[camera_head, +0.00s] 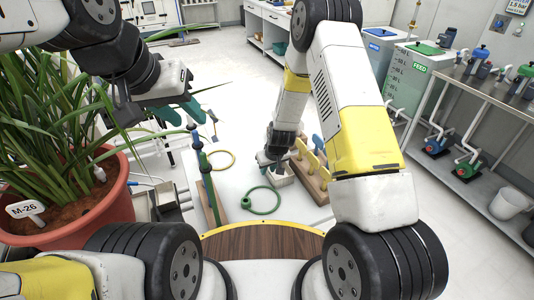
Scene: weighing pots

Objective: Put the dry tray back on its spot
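A small pale open box (283,178) sits on the white table in the middle; I cannot tell whether it is the dry tray. A dark grey tray-like container (167,207) stands at the left of the table, partly hidden by the pot. My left gripper (182,113) is raised over the left of the table with its teal fingers apart and nothing seen between them.
A large terracotta pot (118,200) with a leafy plant and an M-26 label fills the left. A wooden rack (310,170) with yellow pieces stands right of the box. A green ring (262,200), a yellow ring (220,160) and a green post (205,180) are nearby.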

